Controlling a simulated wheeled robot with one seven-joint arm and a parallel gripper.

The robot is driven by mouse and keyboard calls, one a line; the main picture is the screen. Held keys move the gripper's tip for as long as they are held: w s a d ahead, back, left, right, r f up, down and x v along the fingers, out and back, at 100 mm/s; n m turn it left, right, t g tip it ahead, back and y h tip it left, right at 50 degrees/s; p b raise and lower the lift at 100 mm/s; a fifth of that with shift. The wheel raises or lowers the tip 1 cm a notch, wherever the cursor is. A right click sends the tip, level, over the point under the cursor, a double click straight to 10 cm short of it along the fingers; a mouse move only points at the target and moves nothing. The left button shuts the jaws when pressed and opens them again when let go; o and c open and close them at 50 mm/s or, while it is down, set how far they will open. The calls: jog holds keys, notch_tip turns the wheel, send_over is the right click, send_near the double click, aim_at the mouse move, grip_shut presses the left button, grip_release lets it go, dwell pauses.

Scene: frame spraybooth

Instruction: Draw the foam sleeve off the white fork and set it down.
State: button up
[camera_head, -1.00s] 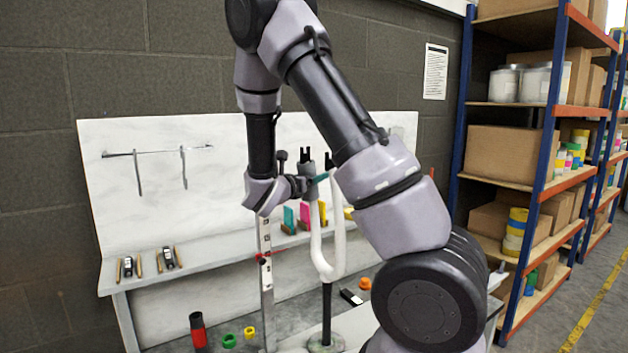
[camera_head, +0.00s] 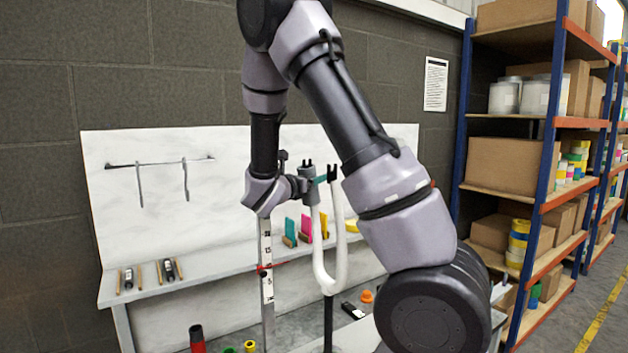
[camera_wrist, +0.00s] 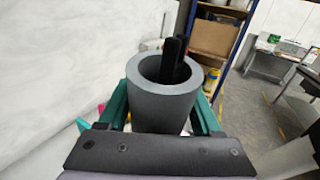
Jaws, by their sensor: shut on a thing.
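The white fork (camera_head: 343,250) stands with its two legs upward on a dark post (camera_head: 328,320). Black ends tip its legs; the right one (camera_head: 332,173) is bare. The grey foam sleeve (camera_head: 309,190) is around the upper part of the left leg. In the wrist view the sleeve (camera_wrist: 163,112) is an upright tube with the black fork end (camera_wrist: 175,62) inside its opening and rising above the rim. My gripper (camera_head: 320,179) reaches in from the left; its teal fingers, also in the wrist view (camera_wrist: 162,118), are shut on the sleeve from both sides. The sleeve's lower end is partly hidden.
A white bench (camera_head: 195,275) with a back panel is behind, holding black tools (camera_head: 168,270) and coloured blocks (camera_head: 305,228). A red-and-black cylinder (camera_head: 197,340) and small rings stand in front at lower left. Shelving (camera_head: 548,190) stands at right.

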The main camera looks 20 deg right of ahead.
jog(key=shift+r, duration=0.15)
jog(key=shift+s+a+r, duration=0.1)
jog(key=shift+a+r, duration=0.05)
jog(key=shift+r, duration=1.2)
jog(key=shift+a+r, duration=0.15)
jog(key=shift+r, duration=1.2)
jog(key=shift+s+a+r, duration=0.1)
jog(key=shift+a+r, duration=0.05)
jog(key=shift+r, duration=0.8)
jog(key=shift+a+r, duration=0.1)
jog(key=shift+r, duration=0.85)
jog(key=shift+r, duration=2)
jog(key=shift+r, duration=0.15)
jog(key=shift+r, duration=1.9)
